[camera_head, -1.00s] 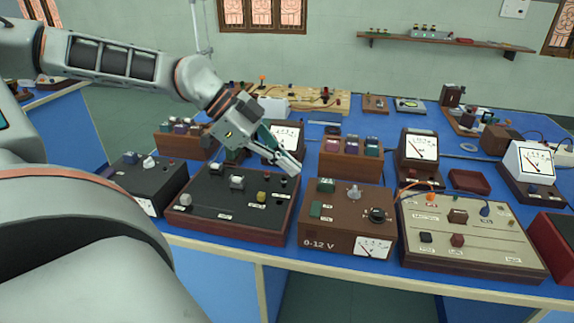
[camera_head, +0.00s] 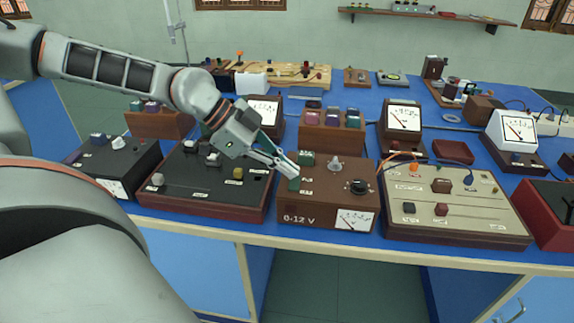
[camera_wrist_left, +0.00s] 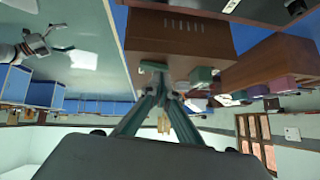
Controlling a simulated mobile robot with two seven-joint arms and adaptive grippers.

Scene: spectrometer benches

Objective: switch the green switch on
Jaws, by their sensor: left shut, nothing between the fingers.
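The brown box (camera_head: 325,195) marked 0-12 V stands on the blue bench, with a grey knob, a black knob and a small meter on it. Two green pieces are on its left part: a rear one (camera_head: 306,158) and a front one (camera_head: 294,184). I cannot tell their switch positions. My left gripper (camera_head: 292,171) is shut and empty, its tips over the box's left edge, close to the front green piece; I cannot tell if they touch. The left wrist view shows the closed fingers (camera_wrist_left: 158,82) by a green piece (camera_wrist_left: 153,66). A small gripper, likely my right (camera_wrist_left: 52,42), appears far left there.
A black box (camera_head: 205,190) stands left under my left arm, and a beige panel (camera_head: 455,205) stands right. Behind are a brown box with purple tops (camera_head: 330,135) and a meter (camera_head: 404,120). The bench's front edge is close.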

